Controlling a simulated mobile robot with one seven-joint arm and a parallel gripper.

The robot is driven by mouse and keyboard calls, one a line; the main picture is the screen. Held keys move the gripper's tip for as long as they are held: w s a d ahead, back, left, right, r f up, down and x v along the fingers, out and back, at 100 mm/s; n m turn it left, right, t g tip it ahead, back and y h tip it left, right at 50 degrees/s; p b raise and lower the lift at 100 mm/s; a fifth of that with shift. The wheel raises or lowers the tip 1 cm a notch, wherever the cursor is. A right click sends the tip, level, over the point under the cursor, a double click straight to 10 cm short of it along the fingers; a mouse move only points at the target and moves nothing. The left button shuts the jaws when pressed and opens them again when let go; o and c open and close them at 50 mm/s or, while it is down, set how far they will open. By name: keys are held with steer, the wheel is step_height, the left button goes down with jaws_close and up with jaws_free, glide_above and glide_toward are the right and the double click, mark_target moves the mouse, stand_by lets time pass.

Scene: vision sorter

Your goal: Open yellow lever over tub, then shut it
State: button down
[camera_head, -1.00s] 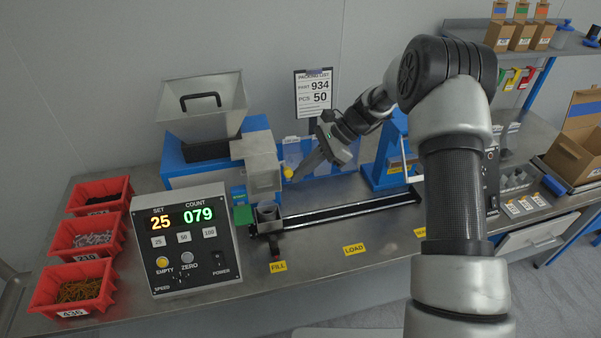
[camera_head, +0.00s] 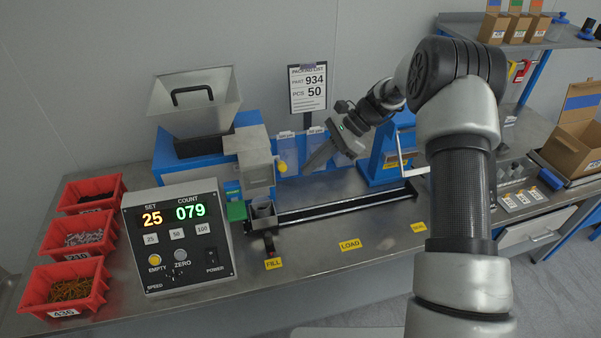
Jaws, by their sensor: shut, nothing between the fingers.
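The yellow lever (camera_head: 283,167) shows as a small yellow knob at the right side of the silver chute (camera_head: 257,172). A small grey tub (camera_head: 264,214) stands below the chute at the left end of the black rail. My gripper (camera_head: 307,171) is to the right of the yellow lever, with a visible gap between them. Its fingers are shut and empty, pointing down and left. The inside of the chute is hidden, so I cannot tell whether its gate is open.
The counter box (camera_head: 179,238) shows SET 25 and COUNT 079. Red bins (camera_head: 65,287) stand at the left. The black rail (camera_head: 345,206) runs right from the tub. A blue press (camera_head: 392,155) stands behind it. The bench front near LOAD (camera_head: 350,244) is clear.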

steer(key=w+d+r, duration=0.1)
steer(key=r, duration=0.1)
steer(key=w+d+r, duration=0.1)
steer(key=d+r, duration=0.1)
steer(key=shift+w+d, duration=0.25)
steer(key=shift+w, duration=0.1)
steer(key=s+d+r+n+t+h, duration=0.3)
steer(key=s+r+n+h, duration=0.3)
steer(key=s+r, duration=1.05)
steer(key=s+d+r+n+t+h, duration=0.1)
steer(key=s+d+n, duration=0.1)
steer(key=s, duration=0.3)
steer(key=s+d+n+t, duration=0.2)
steer(key=s+n, duration=0.1)
steer(key=s, duration=0.3)
steer(key=s+d+r+n+t+h+p, duration=0.1)
steer(key=s+d+n, duration=0.1)
steer(key=s, duration=0.4)
steer(key=shift+s+r+n+t+h, duration=0.15)
steer(key=shift+r+n+t+h, duration=0.2)
steer(key=shift+n, duration=0.45)
